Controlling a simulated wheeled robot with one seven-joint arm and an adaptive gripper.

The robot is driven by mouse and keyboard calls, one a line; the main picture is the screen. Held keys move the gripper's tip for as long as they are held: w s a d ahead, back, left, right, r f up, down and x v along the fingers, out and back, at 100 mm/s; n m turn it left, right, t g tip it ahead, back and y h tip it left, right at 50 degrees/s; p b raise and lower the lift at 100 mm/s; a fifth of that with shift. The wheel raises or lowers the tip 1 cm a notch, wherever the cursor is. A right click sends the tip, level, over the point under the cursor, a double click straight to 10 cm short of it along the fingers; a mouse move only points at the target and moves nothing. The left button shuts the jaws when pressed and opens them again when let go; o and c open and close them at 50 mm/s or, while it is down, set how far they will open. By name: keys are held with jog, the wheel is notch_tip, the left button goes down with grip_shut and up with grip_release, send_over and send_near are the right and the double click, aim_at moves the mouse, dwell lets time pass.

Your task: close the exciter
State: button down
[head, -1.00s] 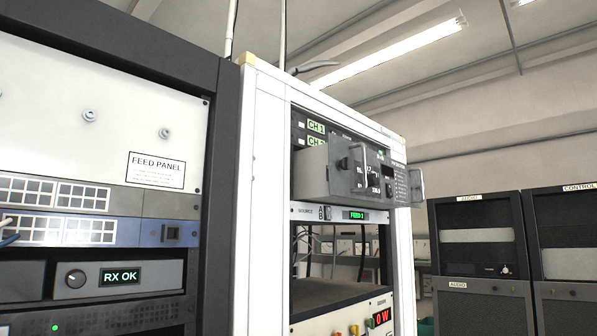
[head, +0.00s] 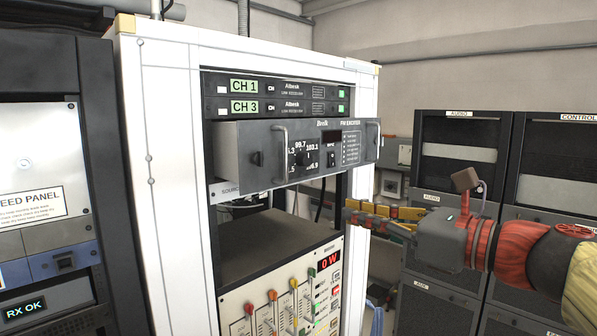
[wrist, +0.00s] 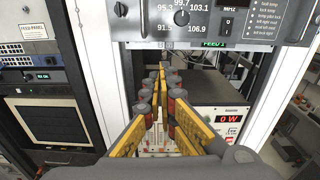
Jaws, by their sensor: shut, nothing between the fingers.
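The exciter (head: 230,150) is a grey drawer unit in the white rack, with two handles, a tuning knob and a dark display. In the head view it stands out forward of the rack front, below the CH 1 and CH 3 receivers. Its lower front also shows at the top of the wrist view (wrist: 220,20). My gripper (head: 352,213) is shut and empty, with yellow and red fingers. It is below and to the right of the exciter's front in the head view, apart from it. In the wrist view the fingers point toward the rack below the exciter.
Below the exciter is an open bay with a dark shelf (head: 265,243). Under it sits a panel with coloured knobs and a red 0 W display (head: 328,260). The feed panel rack (head: 45,190) stands left. Dark audio racks (head: 455,150) stand at the right behind my arm.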

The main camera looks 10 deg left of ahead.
jog(key=r+p+x, duration=0.2)
jog(key=p+x, duration=0.1)
jog(key=x, duration=1.1)
jog(key=shift+r+m+p, duration=0.2)
jog(key=shift+m+p, duration=0.1)
jog(key=shift+p, duration=0.1)
jog(key=shift+w, duration=0.15)
jog(key=x, duration=0.8)
jog(key=shift+w+a+r, duration=0.1)
jog(key=shift+w+a, duration=0.05)
jog(key=shift+r, duration=0.1)
